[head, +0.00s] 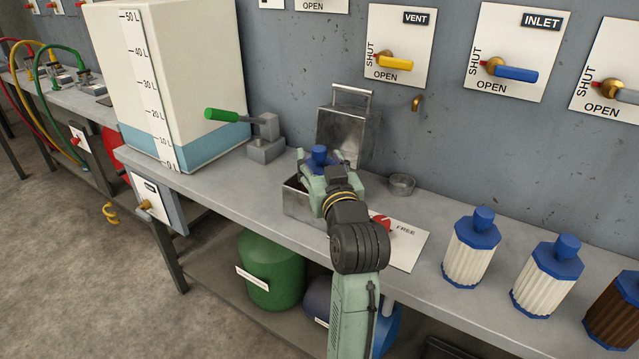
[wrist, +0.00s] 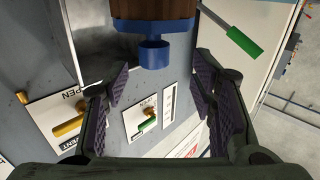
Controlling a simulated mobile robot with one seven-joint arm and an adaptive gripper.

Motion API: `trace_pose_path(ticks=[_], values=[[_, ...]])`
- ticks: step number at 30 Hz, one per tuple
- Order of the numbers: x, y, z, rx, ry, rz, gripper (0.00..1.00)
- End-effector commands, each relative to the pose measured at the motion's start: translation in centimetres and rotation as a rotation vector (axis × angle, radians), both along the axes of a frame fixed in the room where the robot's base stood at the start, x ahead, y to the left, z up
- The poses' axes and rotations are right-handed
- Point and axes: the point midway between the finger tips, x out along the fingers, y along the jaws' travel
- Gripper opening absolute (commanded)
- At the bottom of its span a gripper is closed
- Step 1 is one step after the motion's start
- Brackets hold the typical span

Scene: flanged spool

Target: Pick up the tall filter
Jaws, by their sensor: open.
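My gripper (head: 322,163) is open above the metal box with its lid up (head: 297,203). A filter's blue top (head: 319,154) shows between or just past the fingers. In the wrist view, this filter has a brown body (wrist: 152,9) and a blue collar and knob, and the knob lies between the open fingers (wrist: 160,78), with no clear contact. My gripper hides most of it in the head view. Two cream filters with blue caps, one nearer (head: 470,247) and one further right (head: 546,279), stand upright on the bench. A brown filter (head: 614,318) is cut off at the right edge.
A raised metal lid (head: 343,137) stands behind my gripper. A small metal cup (head: 402,184) and a FREE card (head: 405,250) are to the right. Valve panels line the wall.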

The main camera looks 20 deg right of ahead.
Motion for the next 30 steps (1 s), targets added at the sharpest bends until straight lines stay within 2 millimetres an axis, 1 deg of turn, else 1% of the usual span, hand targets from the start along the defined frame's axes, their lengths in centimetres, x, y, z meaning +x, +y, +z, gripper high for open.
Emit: trace_pose_path(ticks=[4,9,12,18,30], values=[[2.0,-0.8,0.4,0.001,0.002,0.0,0.51],[4.2,-1.2,0.3,0.0,0.001,0.0,0.51],[4.8,-1.2,0.2,0.0,0.0,0.0,0.51],[4.8,-1.2,0.1,0.0,0.0,0.0,0.51],[4.8,-1.2,0.1,0.0,0.0,0.0,0.25]])
